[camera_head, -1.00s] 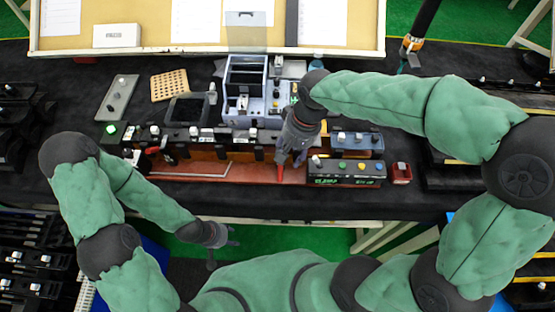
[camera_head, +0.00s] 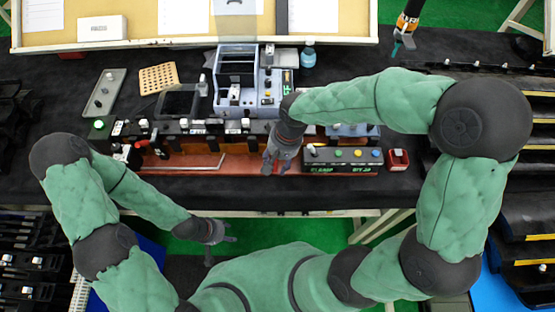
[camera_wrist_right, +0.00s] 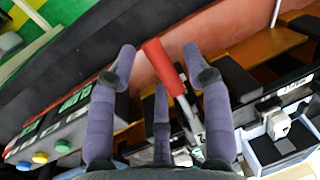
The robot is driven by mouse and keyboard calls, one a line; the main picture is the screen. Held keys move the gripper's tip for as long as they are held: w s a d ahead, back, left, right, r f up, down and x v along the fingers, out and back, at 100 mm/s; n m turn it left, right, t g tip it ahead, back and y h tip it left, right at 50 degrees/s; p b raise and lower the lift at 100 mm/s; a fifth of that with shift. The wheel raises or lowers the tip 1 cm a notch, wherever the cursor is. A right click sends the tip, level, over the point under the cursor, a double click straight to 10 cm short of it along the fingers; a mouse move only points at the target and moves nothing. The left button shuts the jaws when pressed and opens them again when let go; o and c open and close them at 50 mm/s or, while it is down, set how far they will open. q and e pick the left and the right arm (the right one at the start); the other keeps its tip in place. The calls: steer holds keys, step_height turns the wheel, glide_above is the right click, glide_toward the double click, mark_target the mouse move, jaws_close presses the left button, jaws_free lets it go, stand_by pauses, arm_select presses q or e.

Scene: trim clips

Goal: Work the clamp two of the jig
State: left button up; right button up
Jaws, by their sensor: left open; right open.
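The jig (camera_head: 205,160) is a long reddish-brown base with dark clamp blocks along its back. A clamp with a red handle (camera_wrist_right: 165,66) shows in the right wrist view, its handle between the spread fingers of my right gripper (camera_wrist_right: 160,70). I cannot tell whether they touch it. In the head view my right gripper (camera_head: 275,163) hangs over the jig's right part and hides that clamp. Another red-handled clamp (camera_head: 141,144) is at the jig's left end. My left gripper (camera_head: 212,238) is open and empty, in front of the table edge.
A control box (camera_head: 343,160) with coloured buttons stands right of my right gripper, beside a small red box (camera_head: 398,159). A grey-blue machine (camera_head: 238,92) stands behind the jig. A tray (camera_head: 157,78) with holes and a dark screen (camera_head: 178,102) are behind left.

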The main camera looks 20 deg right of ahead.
jaws_close()
